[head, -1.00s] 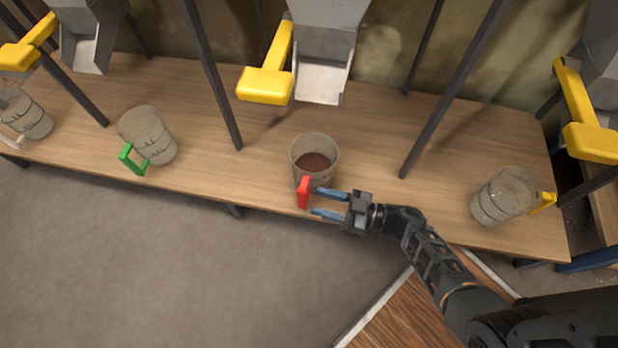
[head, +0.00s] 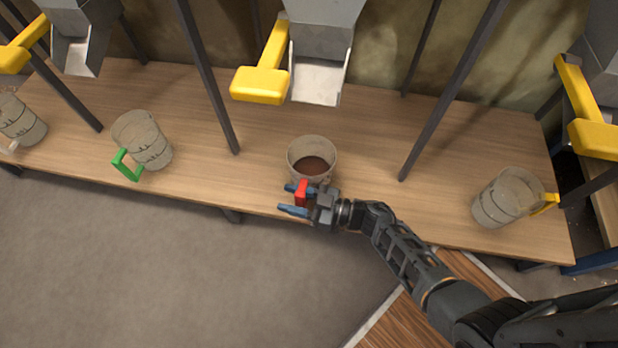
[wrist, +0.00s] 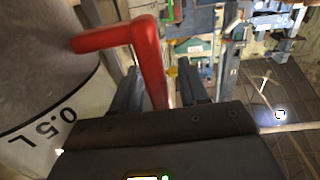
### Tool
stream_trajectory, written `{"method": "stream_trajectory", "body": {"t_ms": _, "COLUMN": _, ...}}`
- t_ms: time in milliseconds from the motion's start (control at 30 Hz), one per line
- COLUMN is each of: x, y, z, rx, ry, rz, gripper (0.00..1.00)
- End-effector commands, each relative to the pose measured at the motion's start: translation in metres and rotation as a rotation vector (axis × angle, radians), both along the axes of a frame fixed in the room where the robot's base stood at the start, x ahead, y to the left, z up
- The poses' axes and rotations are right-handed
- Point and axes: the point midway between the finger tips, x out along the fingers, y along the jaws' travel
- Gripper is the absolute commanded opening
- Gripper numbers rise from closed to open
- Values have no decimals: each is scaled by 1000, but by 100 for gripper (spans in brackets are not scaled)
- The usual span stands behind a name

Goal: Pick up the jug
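The jug (head: 312,157) with the red handle stands upright on the wooden bench, under the middle chute, with brown contents inside. Its red handle (head: 301,193) points toward the bench's front edge. My gripper (head: 294,199) is at the handle, open, with one blue finger on each side of it. In the wrist view the red handle (wrist: 150,62) stands between the two dark fingers (wrist: 165,90), and gaps seem to show beside it. The jug's side (wrist: 60,110) with a "0.5 L" mark fills the left of that view.
A green-handled jug (head: 143,140) stands to the left, another jug (head: 20,120) at the far left, and a yellow-handled jug (head: 506,198) to the right. Metal posts (head: 208,75) rise from the bench (head: 250,130). A chute (head: 319,78) with a yellow lever (head: 262,82) hangs behind the jug.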

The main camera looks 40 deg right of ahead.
Motion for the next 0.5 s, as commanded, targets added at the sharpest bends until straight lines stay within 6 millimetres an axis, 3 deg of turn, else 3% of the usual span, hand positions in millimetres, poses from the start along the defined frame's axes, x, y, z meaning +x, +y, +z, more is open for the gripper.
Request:
{"method": "stream_trajectory", "body": {"t_ms": 67, "x": 0, "y": 0, "z": 0, "rx": 0, "ry": 0, "rz": 0, "gripper": 36}}
{"method": "stream_trajectory", "body": {"t_ms": 433, "x": 0, "y": 0, "z": 0, "rx": 0, "ry": 0, "rz": 0, "gripper": 0}}
{"method": "stream_trajectory", "body": {"t_ms": 500, "x": 0, "y": 0, "z": 0, "rx": 0, "ry": 0, "rz": 0, "gripper": 0}}
